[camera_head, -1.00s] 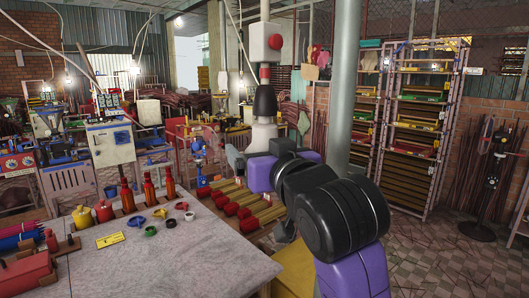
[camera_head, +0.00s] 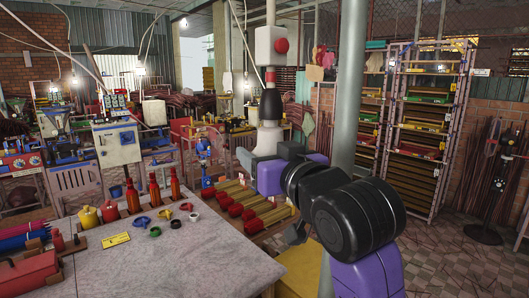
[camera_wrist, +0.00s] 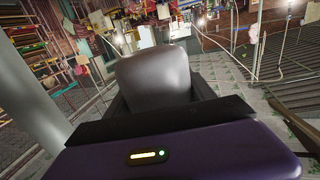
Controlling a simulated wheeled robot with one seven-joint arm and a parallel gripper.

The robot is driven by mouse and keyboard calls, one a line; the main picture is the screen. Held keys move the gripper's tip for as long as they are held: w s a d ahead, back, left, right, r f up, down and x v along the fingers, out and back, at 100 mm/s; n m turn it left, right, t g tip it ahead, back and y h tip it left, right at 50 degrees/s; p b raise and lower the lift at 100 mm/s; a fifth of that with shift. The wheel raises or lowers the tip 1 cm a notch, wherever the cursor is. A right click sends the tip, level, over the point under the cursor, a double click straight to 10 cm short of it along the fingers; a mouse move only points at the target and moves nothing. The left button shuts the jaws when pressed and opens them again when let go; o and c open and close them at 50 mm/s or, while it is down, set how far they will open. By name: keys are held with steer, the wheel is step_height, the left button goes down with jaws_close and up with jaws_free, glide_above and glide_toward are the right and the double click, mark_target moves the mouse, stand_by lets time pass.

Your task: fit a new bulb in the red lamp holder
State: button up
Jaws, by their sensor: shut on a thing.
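In the wrist view, my gripper (camera_wrist: 155,92) is shut around a pale grey rounded thing (camera_wrist: 153,72), with dark jaw parts on both sides of it. Its shape suggests the bulb, but its far end is hidden. In the head view, my purple hand is beyond the black arm joints, and the arm partly hides my gripper (camera_head: 262,158). A pale upright thing (camera_head: 268,137) shows just above it, under a black tapered piece (camera_head: 269,104). Above that are a red-and-white neck and a white box (camera_head: 266,45) with a red dome. I cannot tell which part is the red lamp holder.
A grey pillar (camera_head: 349,95) stands close behind my arm. The table (camera_head: 180,258) at left carries red bottles (camera_head: 154,190), coloured rings and a red box (camera_head: 28,274). Bundles with red ends (camera_head: 235,210) lie beyond it. Tall racks (camera_head: 425,130) stand at right; open floor lies before them.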

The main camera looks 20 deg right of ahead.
steer(key=shift+a+n+g+y+p, duration=0.2)
steer(key=shift+n+y, duration=0.45)
steer(key=shift+y, duration=0.3)
steer(key=shift+a+n+g+y+p, duration=0.1)
steer(key=shift+n+y+p, duration=0.05)
steer(key=shift+n+y, duration=0.65)
steer(key=o, duration=1.5)
steer(key=shift+y, duration=0.25)
